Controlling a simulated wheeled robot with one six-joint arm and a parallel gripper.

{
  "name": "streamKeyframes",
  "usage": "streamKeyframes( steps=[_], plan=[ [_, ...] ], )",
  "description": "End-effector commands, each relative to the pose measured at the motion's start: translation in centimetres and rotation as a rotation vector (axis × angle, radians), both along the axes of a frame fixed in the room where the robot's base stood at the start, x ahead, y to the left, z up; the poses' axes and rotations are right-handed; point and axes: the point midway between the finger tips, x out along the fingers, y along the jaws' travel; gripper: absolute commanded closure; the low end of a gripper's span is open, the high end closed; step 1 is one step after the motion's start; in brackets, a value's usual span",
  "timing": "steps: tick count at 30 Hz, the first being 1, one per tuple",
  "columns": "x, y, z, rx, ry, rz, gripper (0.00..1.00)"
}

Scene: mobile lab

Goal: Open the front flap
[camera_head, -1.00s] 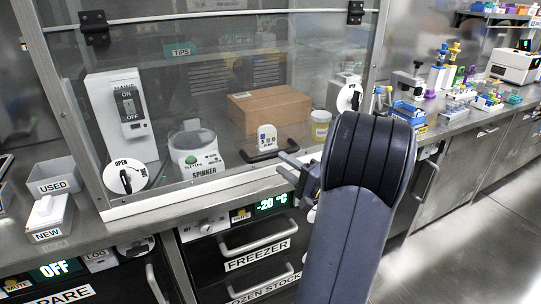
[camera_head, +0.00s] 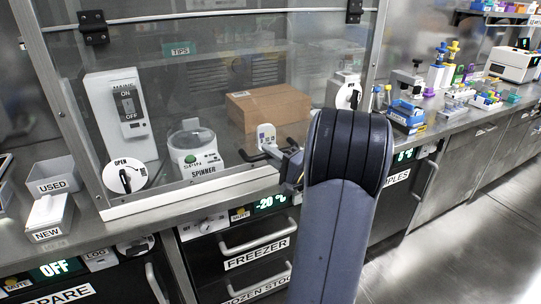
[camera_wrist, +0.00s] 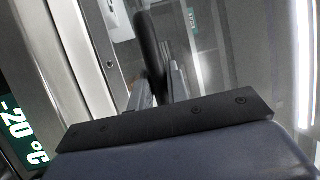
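The front flap (camera_head: 225,95) is a clear, framed pane on the front of the cabinet, hinged at the top and closed down. Its black bar handle (camera_head: 247,156) sits at its lower edge and also shows in the wrist view (camera_wrist: 148,40). My gripper (camera_head: 270,150) is at the right part of the handle. In the wrist view my gripper (camera_wrist: 160,84) has its two fingers apart, with the black bar reaching between them. Contact between fingers and bar cannot be made out. My arm hides part of the flap's lower right.
Behind the pane are a cardboard box (camera_head: 268,107), a spinner (camera_head: 194,147) and a white switch unit (camera_head: 118,115). Freezer drawers (camera_head: 255,245) with handles lie below. A used bin (camera_head: 55,179) is at left; a blue rack (camera_head: 407,115) stands on the right counter. Floor at right is clear.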

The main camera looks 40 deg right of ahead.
Motion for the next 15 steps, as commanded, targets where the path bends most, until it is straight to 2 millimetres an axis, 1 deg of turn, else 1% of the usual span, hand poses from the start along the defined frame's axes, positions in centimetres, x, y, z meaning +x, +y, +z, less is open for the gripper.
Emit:
streamKeyframes(
  steps=[1, 5, 6, 15],
  plan=[
    [-0.01, 0.00, -0.02, 0.000, 0.001, 0.000, 0.88],
    [-0.01, 0.00, -0.02, 0.000, 0.001, 0.000, 0.99],
    [-0.01, 0.01, -0.02, 0.000, 0.001, 0.000, 1.00],
    [-0.02, 0.01, -0.03, 0.000, 0.001, 0.000, 1.00]
  ],
)
